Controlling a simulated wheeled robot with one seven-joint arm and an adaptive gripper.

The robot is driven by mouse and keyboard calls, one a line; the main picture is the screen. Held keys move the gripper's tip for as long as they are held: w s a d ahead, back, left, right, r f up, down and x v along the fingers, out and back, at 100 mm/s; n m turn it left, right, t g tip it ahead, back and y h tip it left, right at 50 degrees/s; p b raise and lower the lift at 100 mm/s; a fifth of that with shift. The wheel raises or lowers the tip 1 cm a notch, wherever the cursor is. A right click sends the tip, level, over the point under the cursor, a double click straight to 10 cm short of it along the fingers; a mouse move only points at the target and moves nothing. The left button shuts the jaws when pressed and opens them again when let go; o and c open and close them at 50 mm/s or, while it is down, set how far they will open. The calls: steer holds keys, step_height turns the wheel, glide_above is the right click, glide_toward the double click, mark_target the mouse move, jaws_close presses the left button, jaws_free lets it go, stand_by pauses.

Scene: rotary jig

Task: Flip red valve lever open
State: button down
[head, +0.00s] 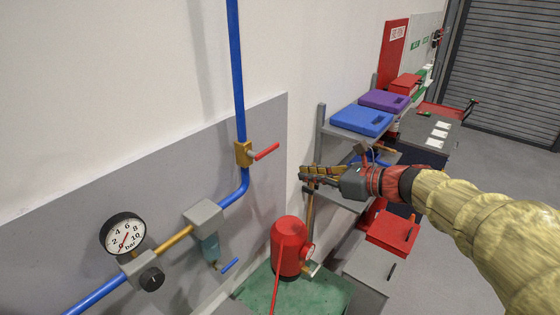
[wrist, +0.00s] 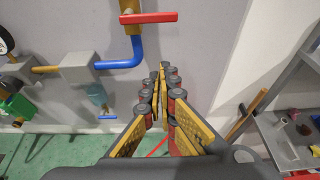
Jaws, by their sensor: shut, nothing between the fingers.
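The red valve lever (head: 266,151) sits on a brass valve body (head: 243,153) on the vertical blue pipe (head: 238,70). It sticks out to the right, across the pipe. In the wrist view the red lever (wrist: 149,17) lies crosswise at the top, above the fingers. My gripper (head: 302,173) is to the right of the lever and a little lower, apart from it. Its fingers are shut and empty. In the wrist view the fingertips of my gripper (wrist: 160,70) point at the grey panel below the lever, right of the pipe bend.
A pressure gauge (head: 123,233), a grey filter block (head: 203,217) and a small blue lever (head: 230,265) are lower left. A red tank (head: 288,246) stands below my gripper. Shelving with a blue case (head: 361,121) and a purple case (head: 384,100) is behind my arm.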

mark_target(268, 151)
steer(key=w+a+p, duration=0.2)
steer(key=w+a, duration=0.4)
steer(key=a, duration=0.1)
steer(key=shift+a+r+p, duration=0.25)
steer(key=shift+r+p, duration=0.05)
steer(key=shift+r, duration=0.05)
steer(key=shift+s, duration=0.15)
steer(key=shift+b, duration=0.35)
